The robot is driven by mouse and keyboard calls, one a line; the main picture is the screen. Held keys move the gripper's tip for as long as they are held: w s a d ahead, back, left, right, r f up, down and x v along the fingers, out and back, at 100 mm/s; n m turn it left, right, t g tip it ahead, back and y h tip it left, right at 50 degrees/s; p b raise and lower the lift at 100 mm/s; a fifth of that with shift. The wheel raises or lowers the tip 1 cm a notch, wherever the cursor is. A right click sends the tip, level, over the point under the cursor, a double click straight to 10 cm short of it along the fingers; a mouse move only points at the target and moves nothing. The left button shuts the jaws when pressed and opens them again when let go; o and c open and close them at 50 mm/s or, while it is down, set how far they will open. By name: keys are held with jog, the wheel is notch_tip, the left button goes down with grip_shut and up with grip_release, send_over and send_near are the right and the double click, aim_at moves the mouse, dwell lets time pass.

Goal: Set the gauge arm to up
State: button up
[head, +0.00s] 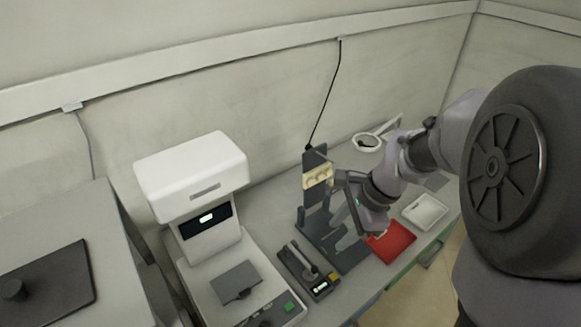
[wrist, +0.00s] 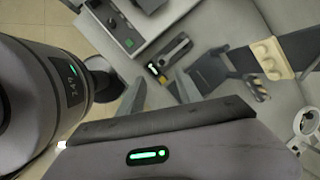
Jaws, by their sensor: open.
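A small dark fixture (head: 324,288) with a yellow mark sits on the bench, left of the dark rack. A grey lever (head: 303,258), which looks like the gauge arm, lies low along it; its exact angle is hard to tell. The fixture also shows at the upper middle of the wrist view (wrist: 160,72), beyond the fingers. My gripper (head: 348,205) is open and empty, above the bench and to the upper right of the fixture in the head view. In the wrist view its two fingers (wrist: 160,92) are apart with nothing between them.
The dark rack (head: 316,222) with a beige block (head: 317,176) stands close beside my gripper. A white machine (head: 190,175) stands left of the fixture. A red tray (head: 391,242), a white tray (head: 425,212) and a white ring-shaped item (head: 367,142) lie to the right.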

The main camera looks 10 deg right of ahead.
aim_at(315, 268)
jog(key=w+d+f+m+y, duration=0.1)
jog(key=w+d+f+m, duration=0.15)
jog(key=f+m, duration=0.2)
jog(key=shift+n+g, duration=0.3)
jog(key=shift+n, duration=0.15)
jog(key=b+x, duration=0.2)
jog(key=x, duration=0.3)
jog(key=b+x, duration=0.1)
jog(key=x, duration=0.5)
jog(key=s+b+x, duration=0.1)
jog(key=b+x, duration=0.1)
jog(key=x, duration=0.3)
jog(key=shift+w+d+f+b, duration=0.1)
jog(key=shift+d+f+b, duration=0.2)
jog(key=shift+f, duration=0.15)
grip_shut()
